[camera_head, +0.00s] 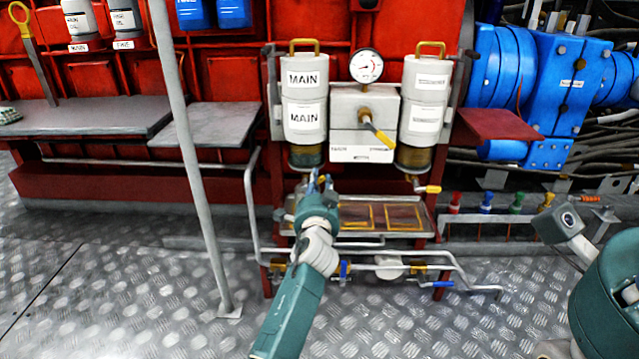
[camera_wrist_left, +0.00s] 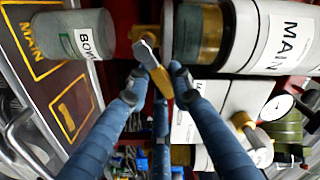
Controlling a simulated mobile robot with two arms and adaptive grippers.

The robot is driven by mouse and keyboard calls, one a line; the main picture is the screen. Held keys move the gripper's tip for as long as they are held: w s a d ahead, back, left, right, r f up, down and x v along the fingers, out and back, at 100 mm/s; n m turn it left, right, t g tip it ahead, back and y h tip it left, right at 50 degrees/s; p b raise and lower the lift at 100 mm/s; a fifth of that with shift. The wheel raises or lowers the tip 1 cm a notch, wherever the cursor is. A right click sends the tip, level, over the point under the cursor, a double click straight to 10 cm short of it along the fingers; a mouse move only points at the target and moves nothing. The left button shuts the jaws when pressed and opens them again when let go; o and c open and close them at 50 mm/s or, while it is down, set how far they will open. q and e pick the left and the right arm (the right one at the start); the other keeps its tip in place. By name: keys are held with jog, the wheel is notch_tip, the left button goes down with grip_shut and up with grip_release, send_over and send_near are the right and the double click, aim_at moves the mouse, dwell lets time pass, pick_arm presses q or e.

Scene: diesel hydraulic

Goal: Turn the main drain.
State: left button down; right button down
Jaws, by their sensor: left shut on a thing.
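The main filter (camera_head: 305,100) is a white cylinder labelled MAIN with a dark amber bowl below, left on the filter stand. My left gripper (camera_head: 314,183) is just under that bowl and hides the drain in the head view. In the left wrist view, the main drain's yellow handle with a grey end (camera_wrist_left: 150,58) lies between the fingertips of my left gripper (camera_wrist_left: 156,82), which is shut on it. The bowl (camera_wrist_left: 200,35) shows close beside it. My right arm is at the right edge; its gripper is out of view.
A grey labelled container (camera_wrist_left: 75,36) stands on the tray (camera_wrist_left: 30,75) near the fingers. The second filter (camera_head: 425,100) has its own yellow drain handle (camera_head: 428,189). A yellow lever (camera_head: 377,131) and gauge (camera_head: 366,66) sit between. A grey post (camera_head: 190,150) stands left.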

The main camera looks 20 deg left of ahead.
pick_arm(q)
jog(key=c, duration=1.5)
grip_release()
jog(key=v, duration=1.2)
